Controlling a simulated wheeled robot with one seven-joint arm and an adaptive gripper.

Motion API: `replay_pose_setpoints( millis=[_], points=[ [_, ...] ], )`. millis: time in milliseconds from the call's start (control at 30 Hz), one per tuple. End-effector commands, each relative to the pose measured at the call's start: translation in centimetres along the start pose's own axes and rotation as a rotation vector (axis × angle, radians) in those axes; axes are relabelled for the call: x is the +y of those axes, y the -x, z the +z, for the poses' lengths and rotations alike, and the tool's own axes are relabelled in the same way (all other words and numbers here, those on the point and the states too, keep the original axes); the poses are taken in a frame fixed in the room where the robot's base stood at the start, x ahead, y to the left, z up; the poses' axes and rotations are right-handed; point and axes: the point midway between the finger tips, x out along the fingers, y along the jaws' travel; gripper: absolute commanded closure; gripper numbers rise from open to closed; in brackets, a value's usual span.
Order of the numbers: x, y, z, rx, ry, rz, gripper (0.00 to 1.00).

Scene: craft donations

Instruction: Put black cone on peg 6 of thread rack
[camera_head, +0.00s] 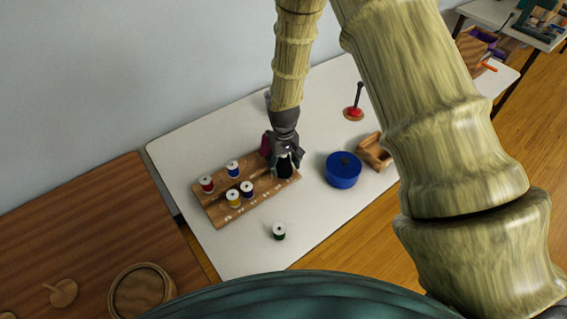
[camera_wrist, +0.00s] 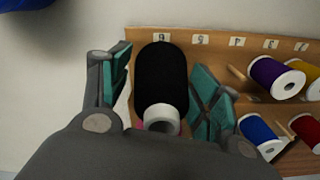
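The black cone (camera_head: 285,168) is at the right end of the wooden thread rack (camera_head: 216,209). In the wrist view the black cone (camera_wrist: 160,75) shows its white core end towards the camera and lies over the rack (camera_wrist: 215,62) by the label 6. Any peg inside it is hidden. My gripper (camera_head: 286,156) is over that end of the rack. In the wrist view my gripper (camera_wrist: 162,88) is open, one finger on each side of the cone, with a visible gap at the left finger.
Purple (camera_wrist: 276,78) and blue (camera_wrist: 260,136) spools stand on the rack, with yellow and red ones beside them. A magenta thread (camera_head: 265,145) is behind my gripper.

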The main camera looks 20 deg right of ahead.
Motion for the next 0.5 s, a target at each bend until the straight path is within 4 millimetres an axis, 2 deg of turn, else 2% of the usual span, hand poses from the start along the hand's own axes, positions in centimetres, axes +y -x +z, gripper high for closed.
replay_pose_setpoints(
  millis=[500],
  points=[
    [-0.11, 0.18, -0.01, 0.000, 0.001, -0.001, 0.21]
  ],
)
